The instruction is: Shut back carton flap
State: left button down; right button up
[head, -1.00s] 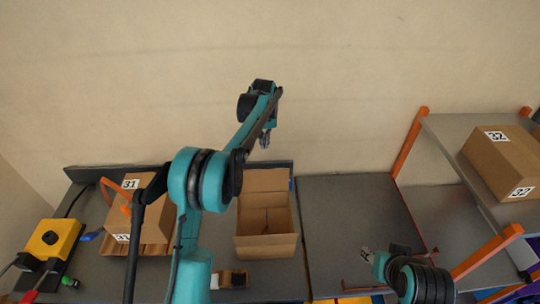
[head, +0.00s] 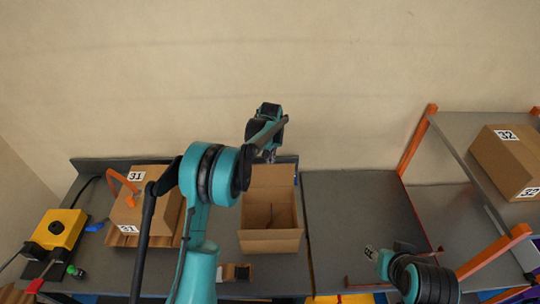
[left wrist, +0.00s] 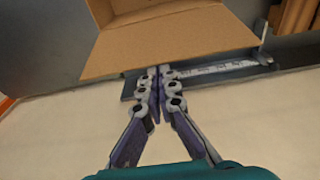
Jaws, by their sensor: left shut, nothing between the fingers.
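The open brown carton (head: 270,240) stands on the grey bench in the head view. Its back flap (head: 272,177) stands up along the rear side, near the wall. My left gripper (head: 268,155) is just behind and above the top edge of this flap, with its fingertips partly hidden by the arm. In the left wrist view the flap (left wrist: 165,48) fills the upper middle, and the shut, empty left fingers (left wrist: 160,72) point at its edge. I cannot tell if they touch it. My right gripper (head: 370,252) is low on the right, away from the carton; its jaws are too small to judge.
A closed carton (head: 128,215) marked 31 stands left, beside a yellow device (head: 55,230). A carton (head: 508,160) marked 32 rests on the orange-posted shelf at right.

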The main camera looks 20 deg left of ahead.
pick_arm(q)
jog(key=shift+s, duration=0.1)
dwell(0.3)
jog(key=shift+s+d+r+t+b, duration=0.1)
jog(key=shift+s+d+t+b, duration=0.1)
jog(key=shift+s+t+b, duration=0.25)
jog(key=shift+s+d+t+y+b, duration=0.2)
jog(key=shift+s+t+y+b, duration=0.1)
jog(key=shift+s+t+b, duration=0.35)
jog(key=s+d+f+t+y+b, duration=0.1)
jog(key=s+d+f+t+b, duration=0.1)
jog(key=s+t+b, duration=0.3)
jog(key=shift+s+d+f+y+b, duration=0.35)
jog(key=shift+s+f+b, duration=0.3)
jog(key=shift+s+b, duration=1.4)
jog(key=shift+s, duration=0.3)
jog(key=shift+w, duration=0.1)
